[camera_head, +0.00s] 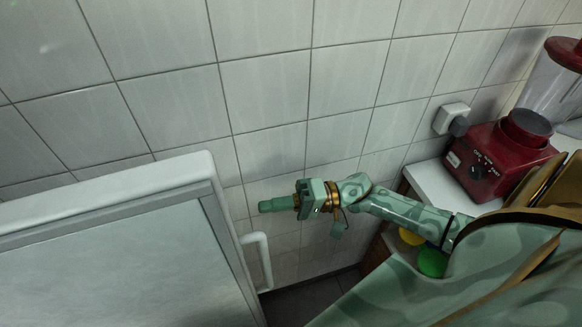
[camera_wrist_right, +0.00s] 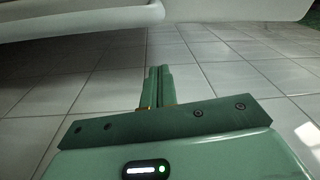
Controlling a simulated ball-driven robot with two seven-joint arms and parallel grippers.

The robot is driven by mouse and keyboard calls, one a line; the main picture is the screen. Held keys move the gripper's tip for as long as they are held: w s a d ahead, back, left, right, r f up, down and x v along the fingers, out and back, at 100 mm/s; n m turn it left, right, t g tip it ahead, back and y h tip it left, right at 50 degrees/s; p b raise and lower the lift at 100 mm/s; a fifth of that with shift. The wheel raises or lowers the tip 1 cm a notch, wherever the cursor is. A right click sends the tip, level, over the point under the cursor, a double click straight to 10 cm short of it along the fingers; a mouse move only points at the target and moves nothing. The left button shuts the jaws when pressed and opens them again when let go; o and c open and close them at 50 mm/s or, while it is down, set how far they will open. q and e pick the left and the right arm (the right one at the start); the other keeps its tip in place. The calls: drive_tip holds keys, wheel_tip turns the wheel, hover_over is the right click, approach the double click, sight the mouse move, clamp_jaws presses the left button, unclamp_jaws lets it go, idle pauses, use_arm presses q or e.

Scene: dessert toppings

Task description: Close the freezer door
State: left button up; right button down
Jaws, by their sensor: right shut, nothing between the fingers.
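The freezer door (camera_head: 190,176) is a large white-edged panel with a grey inset face, at the lower left of the head view. A white bar handle (camera_head: 264,262) sticks out at its right edge. My right gripper (camera_head: 264,206) is shut and empty, just right of the door's upper right corner and above the handle in the picture. It points left, and a gap shows between it and the door. In the right wrist view, its closed fingers (camera_wrist_right: 158,74) point toward the tiles. The freezer's inside is not seen. My left gripper is not in view.
A white tiled wall (camera_head: 270,90) runs behind the door and arm. A red blender (camera_head: 490,160) stands on a white counter (camera_head: 432,185) at the right, beside a wall socket (camera_head: 450,116). Yellow and green round objects (camera_head: 432,262) sit below. White surfaces (camera_wrist_right: 80,22) cross the wrist view's top.

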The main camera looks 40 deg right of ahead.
drive_tip(key=shift+s+a+f, duration=0.15)
drive_tip(key=shift+s+a, duration=0.55)
drive_tip(key=shift+a, duration=0.1)
drive_tip(key=shift+s+a+f, duration=0.1)
drive_tip(key=shift+s+a, duration=0.6)
drive_tip(key=shift+a, duration=0.05)
